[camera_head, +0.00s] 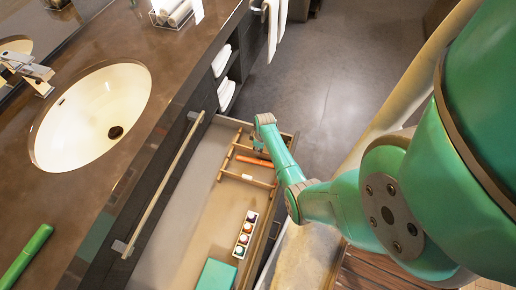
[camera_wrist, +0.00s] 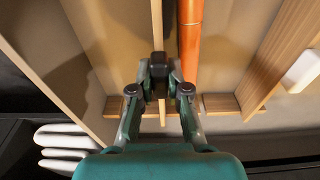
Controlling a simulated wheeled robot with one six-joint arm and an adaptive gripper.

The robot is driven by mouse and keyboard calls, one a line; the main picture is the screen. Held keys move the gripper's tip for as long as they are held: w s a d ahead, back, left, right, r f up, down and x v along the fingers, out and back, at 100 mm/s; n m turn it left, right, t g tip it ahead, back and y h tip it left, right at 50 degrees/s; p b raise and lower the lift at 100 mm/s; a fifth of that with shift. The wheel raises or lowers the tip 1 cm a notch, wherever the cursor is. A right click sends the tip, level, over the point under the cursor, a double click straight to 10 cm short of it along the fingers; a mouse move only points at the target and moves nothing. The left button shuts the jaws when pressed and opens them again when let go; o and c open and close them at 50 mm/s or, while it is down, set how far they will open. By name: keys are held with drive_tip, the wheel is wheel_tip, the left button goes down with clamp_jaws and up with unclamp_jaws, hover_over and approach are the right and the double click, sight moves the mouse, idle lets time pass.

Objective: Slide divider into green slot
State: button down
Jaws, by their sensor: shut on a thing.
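In the wrist view a thin light-wood divider (camera_wrist: 157,25) runs up from between my fingertips, beside an orange cylinder (camera_wrist: 190,35). My gripper (camera_wrist: 160,75) is shut on this divider, and a short end of it shows below the fingers, near a wooden crosspiece (camera_wrist: 220,104). In the head view my gripper is over the far end of the open drawer (camera_head: 172,235), mostly hidden by my wrist. A wooden frame (camera_head: 229,158) lies there, with the orange cylinder (camera_head: 254,161) in it. I cannot make out a green-marked slot.
A green box (camera_head: 216,274) and a tray of small jars (camera_head: 245,234) lie nearer in the drawer. The drawer's long handle (camera_head: 165,185) runs on the left. The counter holds a sink (camera_head: 90,115) and a green cylinder (camera_head: 25,257). Folded towels (camera_head: 224,93) sit on shelves.

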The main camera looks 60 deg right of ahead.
drive_tip(key=c, duration=1.1)
unclamp_jaws()
drive_tip(key=shift+o, duration=0.2)
wheel_tip(320, 180, up, 12)
drive_tip(key=s, duration=0.1)
drive_tip(key=shift+s, duration=0.2)
drive_tip(key=shift+d+f, duration=0.1)
